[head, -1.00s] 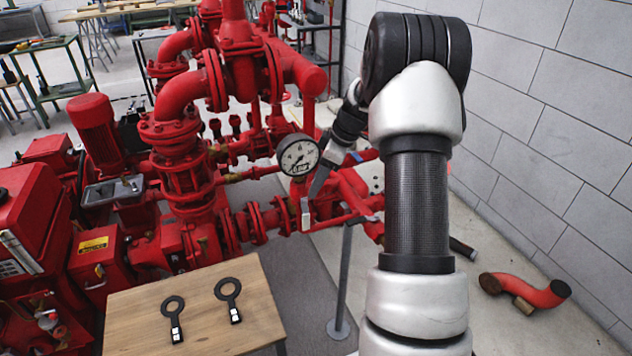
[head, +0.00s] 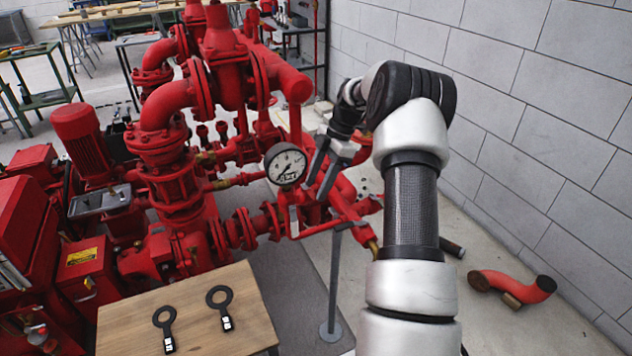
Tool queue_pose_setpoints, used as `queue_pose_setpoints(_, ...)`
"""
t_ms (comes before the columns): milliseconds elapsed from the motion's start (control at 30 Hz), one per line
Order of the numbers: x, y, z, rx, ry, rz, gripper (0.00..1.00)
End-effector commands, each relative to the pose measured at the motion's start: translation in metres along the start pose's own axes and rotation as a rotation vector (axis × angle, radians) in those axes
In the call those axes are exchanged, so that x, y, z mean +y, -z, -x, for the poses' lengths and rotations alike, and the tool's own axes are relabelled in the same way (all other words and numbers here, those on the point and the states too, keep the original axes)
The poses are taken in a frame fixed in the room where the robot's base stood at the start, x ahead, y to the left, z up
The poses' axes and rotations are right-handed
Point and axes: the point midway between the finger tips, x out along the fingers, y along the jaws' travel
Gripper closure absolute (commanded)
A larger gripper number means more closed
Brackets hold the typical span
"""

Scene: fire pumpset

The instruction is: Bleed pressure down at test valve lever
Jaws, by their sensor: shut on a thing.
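A round white-faced pressure gauge (head: 285,164) sits on the red pump pipework. Its needle points to the lower left. A pale upright piece (head: 293,220) stands just below the gauge. My gripper (head: 316,192) is just right of the gauge, with its two grey fingers pointing down at the red pipework. It is shut on the test valve lever, but the lever is hard to make out between the fingers and the contact is not clear. My arm comes in from the right and covers part of the pipework behind it.
A wooden table (head: 240,325) at the front holds two black ring-ended tools (head: 219,300). A grey support post (head: 333,290) stands under the pipework. A loose red pipe elbow (head: 515,287) lies on the floor at right, near the block wall (head: 540,130).

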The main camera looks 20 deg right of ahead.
Motion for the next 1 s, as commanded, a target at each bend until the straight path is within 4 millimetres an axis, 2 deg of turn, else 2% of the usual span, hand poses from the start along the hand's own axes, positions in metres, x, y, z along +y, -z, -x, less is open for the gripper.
queue_pose_setpoints(467,0.0003,-0.0013,0.0008,-0.002,0.007,0.019,0.92)
queue_pose_setpoints(500,0.0003,-0.0013,0.0009,-0.002,0.007,0.019,0.48)
queue_pose_setpoints(600,0.0003,-0.0012,0.0008,-0.002,0.006,0.018,0.32)
queue_pose_setpoints(867,0.0004,-0.001,0.0008,-0.001,0.006,0.016,0.32)
queue_pose_setpoints(1000,0.001,-0.0009,0.0087,-0.002,0.004,0.016,0.32)
